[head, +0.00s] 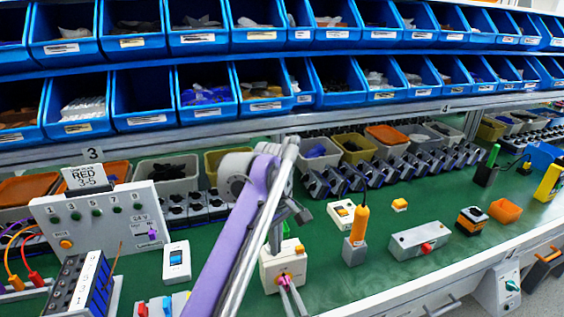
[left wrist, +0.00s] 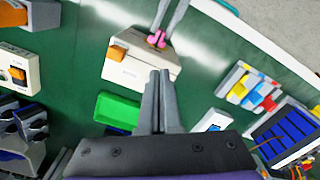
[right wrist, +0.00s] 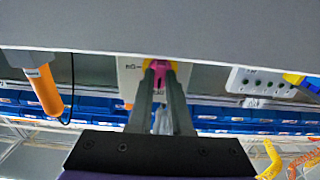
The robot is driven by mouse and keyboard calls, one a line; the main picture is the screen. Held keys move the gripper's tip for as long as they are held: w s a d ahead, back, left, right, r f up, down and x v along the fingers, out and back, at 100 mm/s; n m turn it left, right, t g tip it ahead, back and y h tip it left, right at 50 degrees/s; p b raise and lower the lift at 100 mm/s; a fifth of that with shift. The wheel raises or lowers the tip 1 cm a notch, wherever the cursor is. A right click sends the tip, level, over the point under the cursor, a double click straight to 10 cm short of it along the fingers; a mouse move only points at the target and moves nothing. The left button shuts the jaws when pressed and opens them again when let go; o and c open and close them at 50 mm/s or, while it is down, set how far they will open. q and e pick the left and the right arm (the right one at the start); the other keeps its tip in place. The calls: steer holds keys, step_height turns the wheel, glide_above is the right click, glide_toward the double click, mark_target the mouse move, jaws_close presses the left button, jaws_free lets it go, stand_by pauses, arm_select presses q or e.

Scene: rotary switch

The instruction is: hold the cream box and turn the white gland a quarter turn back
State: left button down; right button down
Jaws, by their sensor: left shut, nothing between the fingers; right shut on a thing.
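The cream box (head: 270,272) stands on the green bench, with an orange button on top; it also shows in the left wrist view (left wrist: 130,68). A pink knob-like part (right wrist: 160,78) sits on its front, with yellow around it. I see no clearly white gland. My right gripper (head: 285,279) comes from the front edge and is shut on the pink part, partly hiding it; its fingers also show in the left wrist view. My left gripper (left wrist: 158,73) is shut and empty, its tips at the box's back edge; whether they touch it I cannot tell.
A white device (head: 176,262) and the grey panel (head: 105,222) are to the left. An orange-handled tool (head: 357,232) in its holder and a grey box with a red button (head: 419,241) are to the right. A green tray (left wrist: 117,110) lies behind the cream box.

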arm_select(q)
steer(key=shift+f, duration=0.45)
steer(key=shift+w+a, duration=0.2)
steer(key=shift+w, duration=0.15)
stand_by(0.5)
steer(key=shift+w+d, duration=0.1)
steer(key=shift+d, duration=0.1)
steer(key=shift+w+d, duration=0.4)
steer(key=shift+w, duration=0.05)
steer(key=shift+s+d, duration=0.25)
steer(key=shift+d, duration=0.1)
stand_by(0.4)
